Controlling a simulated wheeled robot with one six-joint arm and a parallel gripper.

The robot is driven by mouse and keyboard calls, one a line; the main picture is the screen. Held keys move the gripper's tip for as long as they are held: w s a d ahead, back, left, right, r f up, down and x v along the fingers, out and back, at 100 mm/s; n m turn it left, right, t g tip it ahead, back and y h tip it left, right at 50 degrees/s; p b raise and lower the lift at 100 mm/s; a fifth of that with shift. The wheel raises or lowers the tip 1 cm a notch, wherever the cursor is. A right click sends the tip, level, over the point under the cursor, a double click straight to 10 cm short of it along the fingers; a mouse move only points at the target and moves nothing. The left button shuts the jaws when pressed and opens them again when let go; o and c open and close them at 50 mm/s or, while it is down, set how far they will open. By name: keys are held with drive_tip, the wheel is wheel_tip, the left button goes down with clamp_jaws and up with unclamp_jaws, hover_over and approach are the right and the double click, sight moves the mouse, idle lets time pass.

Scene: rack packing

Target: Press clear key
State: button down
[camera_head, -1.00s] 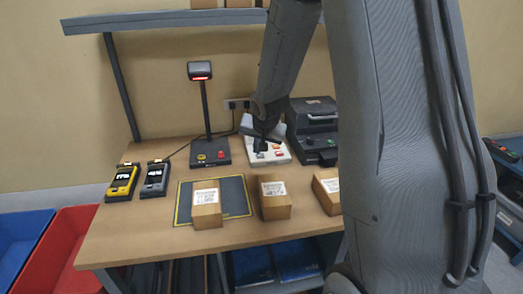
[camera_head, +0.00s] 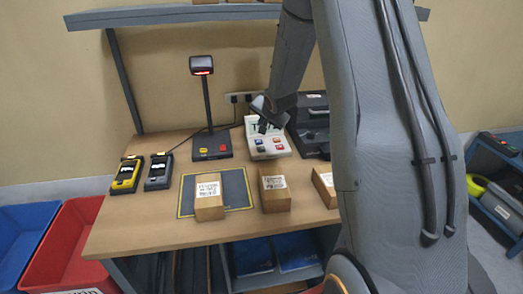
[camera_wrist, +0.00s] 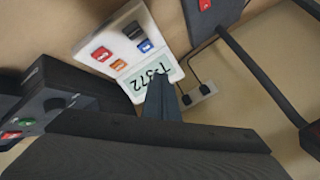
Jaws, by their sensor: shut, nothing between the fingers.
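The white key device (camera_head: 282,152) stands at the back of the bench with a display and orange, red, blue and black keys. In the wrist view it appears upside down, with its red key (camera_wrist: 102,54), orange key (camera_wrist: 119,65), blue key (camera_wrist: 145,46) and black key (camera_wrist: 134,31) in sight. Its display (camera_wrist: 137,87) shows digits, partly covered by my fingers. The key labels are too small to read. My gripper (camera_head: 263,127) is shut and empty, above the display end of the device; its closed fingers (camera_wrist: 162,92) also show in the wrist view.
A dark boxy machine (camera_head: 309,118) stands right of the device, and a scanner on a post (camera_head: 208,110) stands left. Cartons (camera_head: 209,207) (camera_head: 276,198) sit at the bench front, one on a dark mat (camera_head: 237,184). Yellow (camera_head: 126,176) and grey (camera_head: 158,173) handhelds lie left. A shelf (camera_head: 180,18) hangs above.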

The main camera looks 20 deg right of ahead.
drive_tip(key=b, duration=0.7)
hover_over(262, 150)
drive_tip(key=shift+s+f, duration=0.15)
drive_tip(key=shift+f, duration=3)
drive_tip(key=shift+f+b, duration=0.4)
drive_tip(key=shift+f, duration=0.6)
drive_tip(key=shift+f, duration=0.1)
drive_tip(key=shift+f, duration=0.3)
drive_tip(key=shift+f, duration=0.4)
drive_tip(key=shift+r, duration=0.1)
drive_tip(key=shift+r+p, duration=0.7)
drive_tip(key=shift+r, duration=0.1)
